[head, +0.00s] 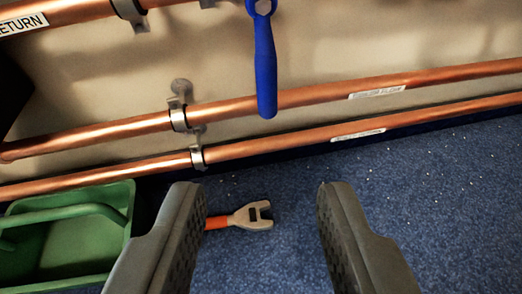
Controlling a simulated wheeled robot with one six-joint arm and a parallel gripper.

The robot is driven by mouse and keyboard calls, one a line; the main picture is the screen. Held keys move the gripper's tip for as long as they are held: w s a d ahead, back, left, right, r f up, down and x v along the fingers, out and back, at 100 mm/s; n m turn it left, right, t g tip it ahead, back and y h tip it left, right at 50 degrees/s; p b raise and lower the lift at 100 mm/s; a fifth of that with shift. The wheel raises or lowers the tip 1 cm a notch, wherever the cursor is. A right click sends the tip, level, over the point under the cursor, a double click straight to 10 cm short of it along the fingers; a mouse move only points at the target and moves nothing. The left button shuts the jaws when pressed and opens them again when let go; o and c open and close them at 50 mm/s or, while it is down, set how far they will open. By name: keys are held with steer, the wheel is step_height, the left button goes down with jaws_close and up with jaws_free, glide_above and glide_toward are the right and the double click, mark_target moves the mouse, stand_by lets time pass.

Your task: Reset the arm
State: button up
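My gripper (262,200) is open, with its two grey fingers wide apart at the bottom of the head view. Nothing is between the fingertips. Behind and partly hidden by the left finger, a wrench (250,216) with a grey open jaw and an orange handle lies on the blue speckled floor. A blue-handled tool (265,65) with a ring at its top hangs upright in front of the copper pipes, above and apart from my gripper. Its upper end is cut off by the frame.
Copper pipes (290,98) with labels and metal clamps run along the beige wall. A lower pipe (280,138) runs near the floor. A green bin (65,245) with a handle stands at the lower left, close to the left finger. The floor (450,200) at right is clear.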

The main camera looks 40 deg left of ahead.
step_height(320, 180, up, 38)
steer(key=s+m+t+h, duration=0.1)
steer(key=s+t+h, duration=0.15)
steer(key=h, duration=0.25)
steer(key=s+r+m+t+h, duration=0.1)
steer(key=s+r, duration=0.5)
steer(key=r, duration=0.3)
steer(key=s+r+m+t+h, duration=0.1)
steer(key=s+r+t, duration=0.1)
steer(key=s+r, duration=0.5)
steer(key=s+a+r+m, duration=0.1)
steer(key=s+r, duration=0.4)
steer(key=s, duration=0.5)
steer(key=s+a+r+m, duration=0.1)
steer(key=s+a+r, duration=0.1)
steer(key=s+r, duration=0.4)
steer(key=s+a+r+m, duration=0.1)
steer(key=s+r, duration=0.5)
steer(key=s, duration=0.8)
steer(key=shift+s+a+r+t+h, duration=0.2)
steer(key=shift+s+t+h, duration=0.15)
steer(key=shift+t, duration=0.1)
